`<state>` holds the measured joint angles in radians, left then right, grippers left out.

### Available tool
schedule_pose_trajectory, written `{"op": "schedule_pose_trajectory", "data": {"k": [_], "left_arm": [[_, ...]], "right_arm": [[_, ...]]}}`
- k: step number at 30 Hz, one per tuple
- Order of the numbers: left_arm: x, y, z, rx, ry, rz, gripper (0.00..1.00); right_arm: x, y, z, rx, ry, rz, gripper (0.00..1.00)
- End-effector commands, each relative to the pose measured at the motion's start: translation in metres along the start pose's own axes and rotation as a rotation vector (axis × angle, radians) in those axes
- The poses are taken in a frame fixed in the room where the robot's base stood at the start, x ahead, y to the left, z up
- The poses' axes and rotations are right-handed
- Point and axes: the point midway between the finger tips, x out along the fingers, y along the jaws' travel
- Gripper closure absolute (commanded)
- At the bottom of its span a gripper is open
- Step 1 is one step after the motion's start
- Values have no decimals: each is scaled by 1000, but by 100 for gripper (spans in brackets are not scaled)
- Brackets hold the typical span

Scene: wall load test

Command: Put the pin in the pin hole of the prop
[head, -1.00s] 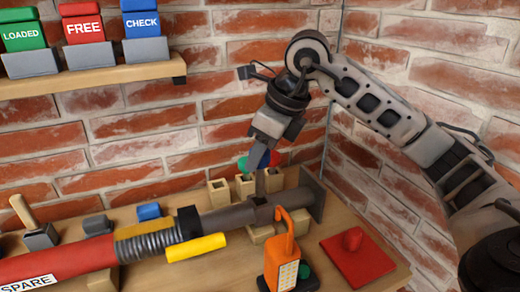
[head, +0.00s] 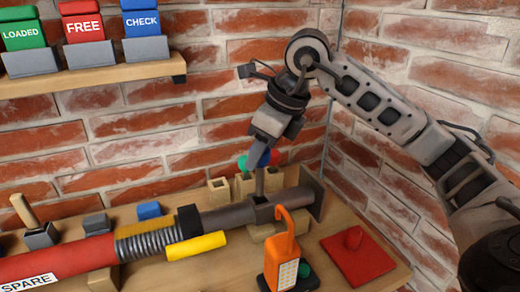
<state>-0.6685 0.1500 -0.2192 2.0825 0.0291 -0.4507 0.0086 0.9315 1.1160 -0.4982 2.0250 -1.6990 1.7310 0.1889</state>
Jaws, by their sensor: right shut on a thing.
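The prop (head: 230,217) lies along the bench, with a red tube at the left, a coil, a yellow handle and a grey tube at the right. A small dark collar (head: 263,203) sits on the grey tube. My right gripper (head: 258,163) comes down from above and is shut on a slim grey pin (head: 260,182). The pin stands nearly upright, its lower end at the collar. I cannot tell how deep it sits, and the hole itself is hidden. My left gripper is not in view.
An orange lamp (head: 283,255) stands close in front of the prop. A red pad with a knob (head: 355,258) lies at the right. Small wooden sockets (head: 220,190) stand behind the prop near the brick wall. A shelf (head: 100,80) holds labelled blocks.

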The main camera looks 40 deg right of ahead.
Motion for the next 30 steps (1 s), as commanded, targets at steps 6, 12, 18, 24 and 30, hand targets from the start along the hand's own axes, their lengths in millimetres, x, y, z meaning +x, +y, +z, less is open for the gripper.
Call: {"op": "schedule_pose_trajectory", "data": {"k": [6, 12, 18, 24, 30], "left_arm": [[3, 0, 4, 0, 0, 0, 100], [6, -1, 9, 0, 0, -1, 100], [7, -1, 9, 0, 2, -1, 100], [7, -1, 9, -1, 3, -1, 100], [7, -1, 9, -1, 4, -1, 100]], "right_arm": [[5, 0, -2, 0, -1, 0, 91], [11, 0, -4, 0, -1, 0, 91], [14, 0, -6, 0, -1, 0, 91], [14, 0, -6, 0, -1, 0, 91], [14, 0, -6, 0, -1, 0, 91]]}}
